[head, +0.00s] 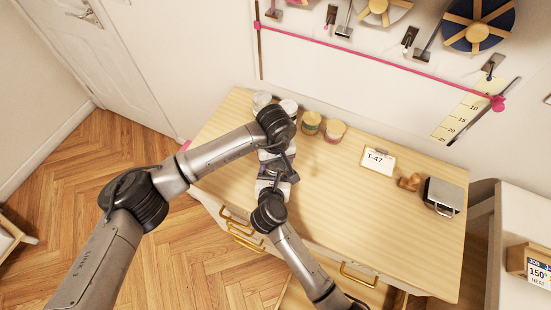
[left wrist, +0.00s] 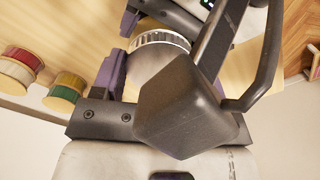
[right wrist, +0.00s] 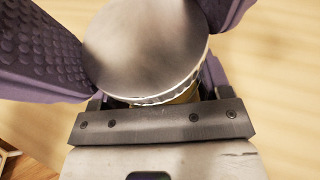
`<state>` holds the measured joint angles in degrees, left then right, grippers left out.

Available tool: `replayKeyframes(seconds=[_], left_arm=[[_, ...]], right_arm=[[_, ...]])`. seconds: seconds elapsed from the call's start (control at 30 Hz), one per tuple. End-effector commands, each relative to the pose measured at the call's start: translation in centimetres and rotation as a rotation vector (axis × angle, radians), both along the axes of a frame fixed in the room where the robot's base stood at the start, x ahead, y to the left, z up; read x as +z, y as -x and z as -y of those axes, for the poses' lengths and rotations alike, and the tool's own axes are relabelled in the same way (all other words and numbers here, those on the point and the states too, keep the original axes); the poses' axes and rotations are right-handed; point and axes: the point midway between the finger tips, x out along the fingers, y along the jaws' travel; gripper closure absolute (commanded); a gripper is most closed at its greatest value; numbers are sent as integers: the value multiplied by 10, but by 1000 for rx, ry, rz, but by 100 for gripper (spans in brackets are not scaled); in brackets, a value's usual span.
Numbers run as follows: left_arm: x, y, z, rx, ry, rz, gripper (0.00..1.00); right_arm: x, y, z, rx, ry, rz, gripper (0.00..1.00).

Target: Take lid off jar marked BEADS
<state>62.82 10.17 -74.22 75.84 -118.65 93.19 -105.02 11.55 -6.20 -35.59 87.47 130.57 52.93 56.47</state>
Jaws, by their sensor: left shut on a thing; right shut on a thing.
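A round jar with a flat metal lid (right wrist: 145,45) fills the space between the purple fingers of my right gripper (right wrist: 150,60) in the right wrist view. The lid has a ribbed edge, and a strip of yellowish jar shows under it. In the head view my left gripper (head: 272,158) and right gripper (head: 275,174) meet closely and mostly hide the jar. No BEADS marking is readable.
Two pale-topped jars (head: 262,99) stand behind my left forearm. Two wooden-topped round pieces with coloured bands (head: 335,131) stand right of it. A T-47 card (head: 378,160), a small brown object (head: 409,182) and a dark box (head: 443,196) lie farther right. The middle of the wooden top is clear.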

Motion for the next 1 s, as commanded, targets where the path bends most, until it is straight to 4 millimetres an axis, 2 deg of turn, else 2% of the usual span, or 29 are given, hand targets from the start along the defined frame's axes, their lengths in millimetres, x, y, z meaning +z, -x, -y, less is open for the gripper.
replayKeyframes(seconds=[0.27, 0.3, 0.53, 0.83, 1.0], left_arm=[[0, 0, 0, 10, 0, 0, 61], [0, 0, 0, 10, 0, 0, 30], [0, 0, 0, 9, 0, 0, 8], [1, 0, 0, 9, 0, 0, 7], [13, -1, 0, 9, 1, 1, 7]], right_arm=[[-3, 1, 1, -2, 0, -5, 95], [-3, 1, 1, -2, 0, -5, 95], [-3, 1, 1, -2, 0, -5, 95], [-3, 1, 1, -2, 0, -5, 95], [-3, 1, 1, -2, 0, -5, 95]])
